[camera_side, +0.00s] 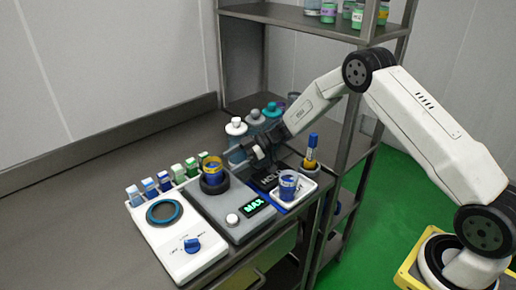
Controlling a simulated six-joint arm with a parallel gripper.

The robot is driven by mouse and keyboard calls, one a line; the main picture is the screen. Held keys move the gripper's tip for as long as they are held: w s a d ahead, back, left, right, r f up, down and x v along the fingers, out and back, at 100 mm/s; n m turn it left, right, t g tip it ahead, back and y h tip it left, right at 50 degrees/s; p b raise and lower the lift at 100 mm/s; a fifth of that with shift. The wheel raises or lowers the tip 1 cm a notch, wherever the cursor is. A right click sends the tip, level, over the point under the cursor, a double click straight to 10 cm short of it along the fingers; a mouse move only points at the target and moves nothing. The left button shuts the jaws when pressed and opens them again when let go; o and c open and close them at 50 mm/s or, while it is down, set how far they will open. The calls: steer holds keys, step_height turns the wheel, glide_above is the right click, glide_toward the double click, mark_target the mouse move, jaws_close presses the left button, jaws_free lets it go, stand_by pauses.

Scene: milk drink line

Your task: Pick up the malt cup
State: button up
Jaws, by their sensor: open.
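I cannot tell for sure which cup is the malt cup, as no cup label is readable. A blue cup with a yellow rim (212,168) stands upright in a dark round holder on the grey unit. A second cup, clear with blue (288,185), stands on a small white tray (298,201) to its right. My gripper (259,154) is open and empty, above the back of the grey unit between the two cups. It appears apart from both and partly hides the bottles behind it.
A white pump bottle (236,139) and teal bottles (272,115) stand behind my gripper. Several small jars (164,181) line the left. A white device with a blue knob (192,245) is in front. A blue-topped tube (311,148) stands at right, near a metal shelf (352,135).

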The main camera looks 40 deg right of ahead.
mark_target(219, 167)
steer(key=shift+a, duration=0.1)
steer(key=shift+x, duration=2.5)
steer(key=shift+w, duration=0.1)
jaws_close()
steer(key=shift+r, duration=0.2)
